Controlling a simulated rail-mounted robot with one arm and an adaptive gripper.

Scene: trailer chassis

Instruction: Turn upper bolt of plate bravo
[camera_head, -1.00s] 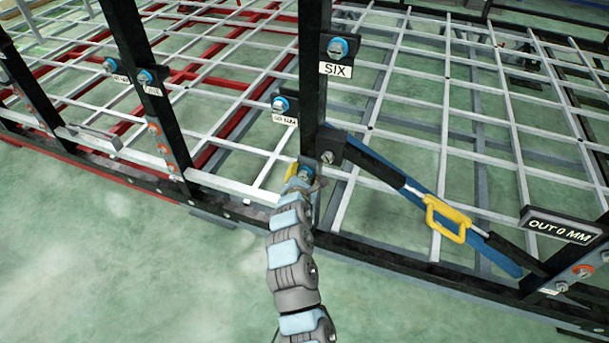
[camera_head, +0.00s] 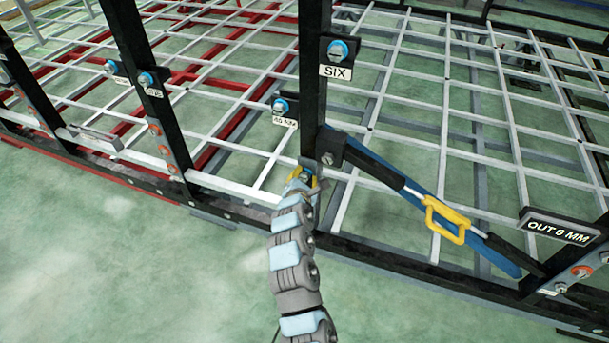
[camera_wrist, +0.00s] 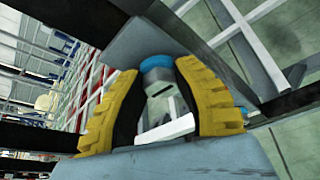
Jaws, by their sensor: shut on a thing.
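My gripper (camera_head: 303,182) is at the lower part of the middle black post (camera_head: 312,100), left of the blue brace's upper end. In the wrist view, the yellow-padded fingers of my gripper (camera_wrist: 158,78) are shut on a grey bolt (camera_wrist: 160,92), one finger on each side of its head. A blue ring (camera_wrist: 154,63) shows behind the head. No plate name is readable by this bolt.
A blue brace with a yellow handle (camera_head: 445,220) slopes down to the right beside my gripper. Other blue-ringed bolts sit above, by the SIX label (camera_head: 336,71) and on the left post (camera_head: 146,79). A sign reads OUT 0 MM (camera_head: 559,231).

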